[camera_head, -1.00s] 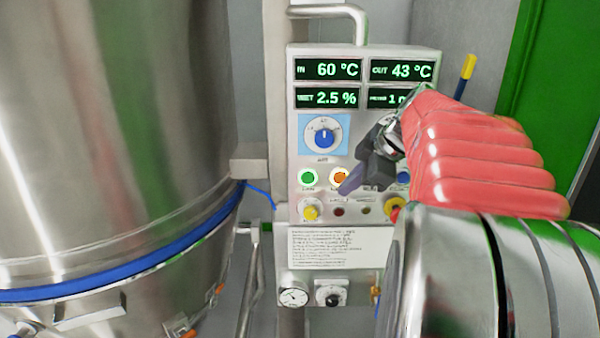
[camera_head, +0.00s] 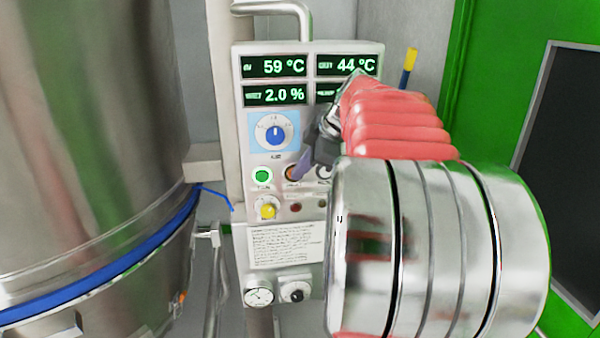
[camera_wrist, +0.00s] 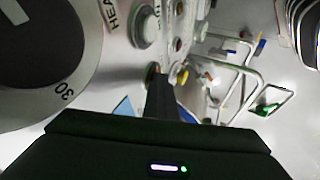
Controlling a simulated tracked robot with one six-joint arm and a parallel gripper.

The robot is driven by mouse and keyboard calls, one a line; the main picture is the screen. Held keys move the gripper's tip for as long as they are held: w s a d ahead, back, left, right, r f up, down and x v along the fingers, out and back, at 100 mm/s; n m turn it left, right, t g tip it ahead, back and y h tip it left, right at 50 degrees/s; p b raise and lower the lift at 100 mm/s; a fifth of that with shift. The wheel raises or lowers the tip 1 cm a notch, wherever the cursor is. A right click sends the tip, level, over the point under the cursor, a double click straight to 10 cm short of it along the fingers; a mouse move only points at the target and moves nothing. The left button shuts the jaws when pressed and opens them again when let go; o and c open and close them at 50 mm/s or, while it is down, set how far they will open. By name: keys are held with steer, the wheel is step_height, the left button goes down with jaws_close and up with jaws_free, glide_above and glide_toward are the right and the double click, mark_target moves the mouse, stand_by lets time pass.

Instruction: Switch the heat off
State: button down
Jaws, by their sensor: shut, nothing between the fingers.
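The control panel (camera_head: 240,125) faces me with lit green readouts, 59 °C in and 44 °C out. In the wrist view a large dark dial (camera_wrist: 40,50) marked 30 is close at upper left, beside lettering that begins "HEA". My gripper (camera_head: 300,170) is shut and empty. Its fingertips are in front of the orange button (camera_head: 289,173) and partly cover it; I cannot tell whether they touch. They also show in the wrist view (camera_wrist: 160,82). In the head view, my arm hides the panel's right part, including the heat dial.
On the panel are a blue-pointer dial (camera_head: 275,133), a lit green button (camera_head: 263,175) and a yellow knob (camera_head: 267,211). A large steel vessel (camera_head: 90,120) stands close at left. A metal pipe handle (camera_head: 300,12) arches above.

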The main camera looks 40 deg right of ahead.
steer(key=shift+w+d, duration=0.3)
steer(key=shift+w, duration=0.05)
steer(key=s+a+r, duration=0.2)
steer(key=s+r, duration=0.5)
steer(key=s, duration=0.2)
steer(key=shift+s+a+r, duration=0.15)
steer(key=shift+s+r, duration=0.25)
stand_by(0.8)
